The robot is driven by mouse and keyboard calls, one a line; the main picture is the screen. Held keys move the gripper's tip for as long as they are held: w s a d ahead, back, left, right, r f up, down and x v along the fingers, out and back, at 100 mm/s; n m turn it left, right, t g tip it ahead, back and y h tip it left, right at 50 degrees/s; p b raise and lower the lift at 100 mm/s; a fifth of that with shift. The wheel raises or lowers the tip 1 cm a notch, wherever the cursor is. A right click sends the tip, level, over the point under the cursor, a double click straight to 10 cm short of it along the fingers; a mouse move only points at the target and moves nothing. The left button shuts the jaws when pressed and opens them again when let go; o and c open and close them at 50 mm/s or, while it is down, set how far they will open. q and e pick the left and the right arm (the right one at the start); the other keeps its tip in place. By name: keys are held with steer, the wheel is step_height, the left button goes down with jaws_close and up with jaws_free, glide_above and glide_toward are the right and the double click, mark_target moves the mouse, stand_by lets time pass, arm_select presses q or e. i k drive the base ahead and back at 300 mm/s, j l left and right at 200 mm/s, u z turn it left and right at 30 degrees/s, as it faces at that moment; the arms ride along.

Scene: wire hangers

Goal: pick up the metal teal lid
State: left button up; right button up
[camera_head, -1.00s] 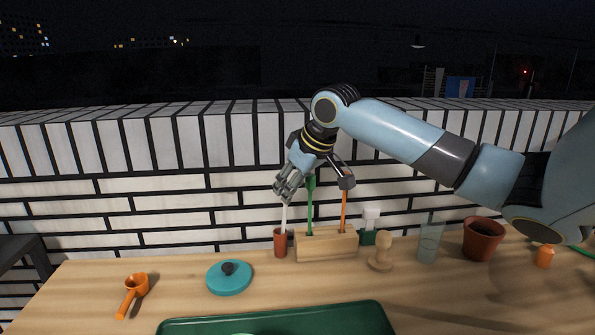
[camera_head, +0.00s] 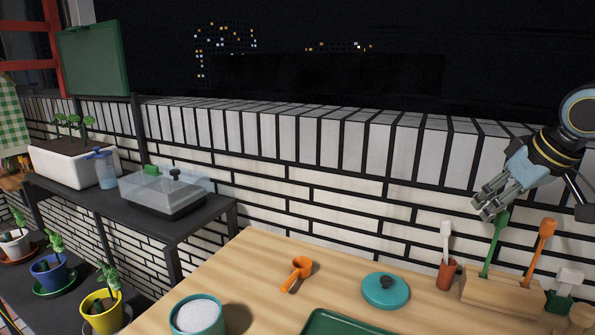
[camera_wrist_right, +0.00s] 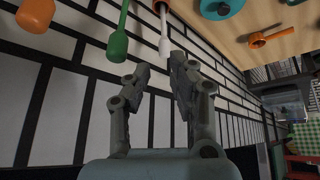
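The teal lid (camera_head: 386,290) with a dark round knob lies on the wooden table, behind the green tray. It also shows at the top of the right wrist view (camera_wrist_right: 222,8). My right gripper (camera_head: 481,209) is in the air at the right of the head view, up and to the right of the lid and clear of it. In the right wrist view its two fingers (camera_wrist_right: 158,75) stand apart with nothing between them. My left gripper is not in view.
A red cup with a white-handled tool (camera_head: 446,272) and a wooden block (camera_head: 497,291) holding green and orange tools stand right of the lid. An orange scoop (camera_head: 297,273) and a teal pot (camera_head: 198,315) are left. The green tray (camera_head: 335,322) is in front.

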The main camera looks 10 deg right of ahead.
mark_target(386, 291)
steer(key=k+j, duration=0.35)
steer(key=j, duration=0.15)
steer(key=k+j, duration=0.4)
steer(key=j, duration=0.15)
steer(key=k+j, duration=0.35)
steer(key=j, duration=0.15)
